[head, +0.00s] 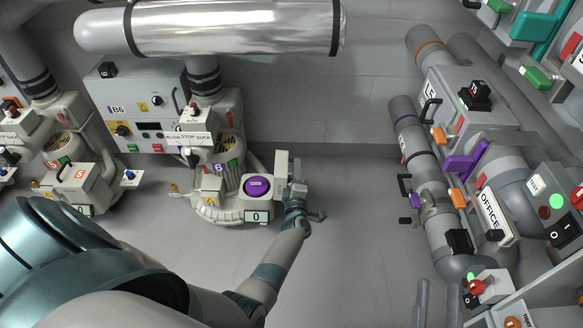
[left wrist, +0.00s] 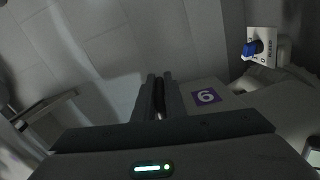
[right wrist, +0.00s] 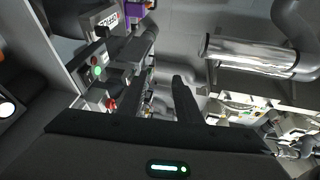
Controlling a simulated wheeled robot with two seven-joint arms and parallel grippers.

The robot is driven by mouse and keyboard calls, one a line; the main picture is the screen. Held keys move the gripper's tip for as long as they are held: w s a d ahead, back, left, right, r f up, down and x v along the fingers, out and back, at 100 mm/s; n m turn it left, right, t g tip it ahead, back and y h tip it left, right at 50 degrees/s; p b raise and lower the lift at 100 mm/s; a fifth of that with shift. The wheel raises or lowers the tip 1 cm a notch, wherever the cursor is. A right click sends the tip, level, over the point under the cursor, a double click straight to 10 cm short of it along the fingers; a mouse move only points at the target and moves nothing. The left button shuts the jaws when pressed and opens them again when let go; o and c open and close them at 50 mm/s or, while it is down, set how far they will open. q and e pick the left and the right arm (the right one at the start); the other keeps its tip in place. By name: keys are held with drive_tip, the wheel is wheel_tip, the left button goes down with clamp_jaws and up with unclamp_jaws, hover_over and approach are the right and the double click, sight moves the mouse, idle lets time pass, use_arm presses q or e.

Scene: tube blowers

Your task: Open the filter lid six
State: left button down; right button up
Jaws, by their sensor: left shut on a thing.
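My left gripper (head: 298,189) is at that panel's right edge. In the left wrist view my left gripper (left wrist: 159,92) is shut on a dark narrow handle, mostly hidden between its fingers. A purple label with a white 6 (left wrist: 207,96) is just right of the fingers. My right gripper (right wrist: 160,95) appears open and empty, and is outside the head view.
A blue switch (left wrist: 252,48) is at the upper right of the left wrist view. A large silver pipe (head: 235,27) crosses above the unit. Pipes and an OFFICE panel (head: 490,213) are on the right. The floor between is clear.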

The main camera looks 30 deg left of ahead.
use_arm(q)
drive_tip(key=shift+w+d+f, duration=0.15)
drive_tip(key=shift+d, duration=0.05)
use_arm(e)
drive_tip(key=shift+s+r, duration=0.3)
drive_tip(key=shift+r, duration=0.2)
use_arm(q)
drive_tip(key=c, duration=1.8)
unclamp_jaws()
drive_tip(key=shift+c, duration=0.2)
drive_tip(key=shift+f, duration=0.1)
